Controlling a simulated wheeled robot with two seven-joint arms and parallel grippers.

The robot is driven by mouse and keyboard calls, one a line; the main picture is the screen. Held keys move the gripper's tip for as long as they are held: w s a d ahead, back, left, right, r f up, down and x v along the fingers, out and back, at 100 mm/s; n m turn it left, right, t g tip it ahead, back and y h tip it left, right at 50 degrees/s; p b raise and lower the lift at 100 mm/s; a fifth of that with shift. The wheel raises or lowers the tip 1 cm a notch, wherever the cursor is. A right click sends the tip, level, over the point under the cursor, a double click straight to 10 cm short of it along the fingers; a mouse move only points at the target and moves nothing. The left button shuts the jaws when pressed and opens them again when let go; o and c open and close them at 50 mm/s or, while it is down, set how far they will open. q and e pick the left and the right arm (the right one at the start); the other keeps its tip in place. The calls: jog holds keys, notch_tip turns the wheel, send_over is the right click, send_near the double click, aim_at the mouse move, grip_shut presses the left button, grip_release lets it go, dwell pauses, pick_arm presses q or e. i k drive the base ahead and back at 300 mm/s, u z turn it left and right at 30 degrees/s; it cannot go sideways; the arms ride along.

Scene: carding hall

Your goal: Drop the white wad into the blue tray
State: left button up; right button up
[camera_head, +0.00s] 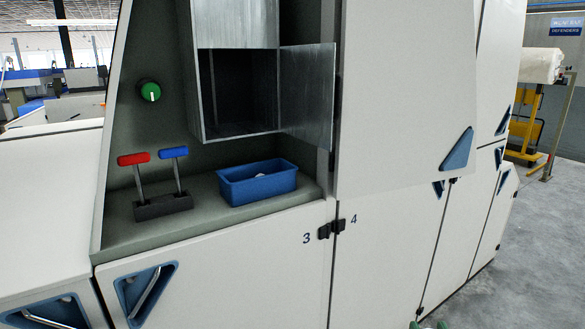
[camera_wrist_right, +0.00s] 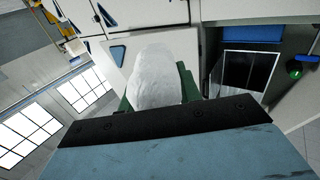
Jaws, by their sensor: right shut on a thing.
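A white wad (camera_wrist_right: 157,75) is held between the green fingers of my right gripper (camera_wrist_right: 155,88) in the right wrist view. In the head view only the tips of my right gripper (camera_head: 431,324) show at the bottom edge, low and to the right of the tray. The blue tray (camera_head: 257,188) stands on the grey-green ledge of the machine, below an open metal box. A small whitish spot shows inside the tray; I cannot tell what it is. The tray also shows in the right wrist view (camera_wrist_right: 245,34), apart from the wad. My left gripper is not in view.
The metal box (camera_head: 235,90) has its door (camera_head: 307,95) swung open to the right above the tray. Red (camera_head: 134,159) and blue (camera_head: 174,152) levers and a green knob (camera_head: 150,91) are left of the tray. Space above the tray's front is clear.

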aim_at(263, 177)
jog(key=z, duration=0.75)
jog(key=i, duration=0.9)
jog(key=u, duration=0.6)
